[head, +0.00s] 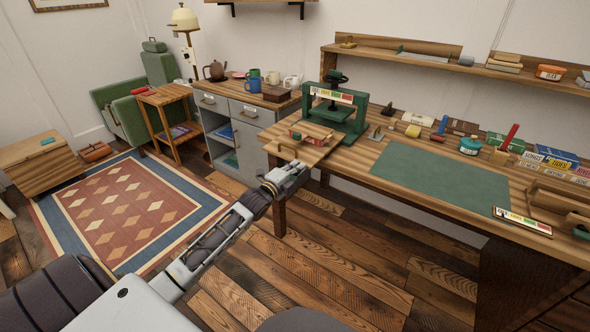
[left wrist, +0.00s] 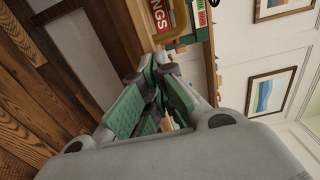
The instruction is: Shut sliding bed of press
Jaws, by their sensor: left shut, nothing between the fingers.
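The green press (head: 352,122) stands at the left end of the workbench, with a dark wheel on top. My right gripper is not in view.
A green mat (head: 420,174) lies on the bench (head: 345,167), with stamps, jars and books behind it. A grey cabinet (head: 238,130) with mugs stands left of the press. Plank floor (head: 300,262) is clear before the bench.

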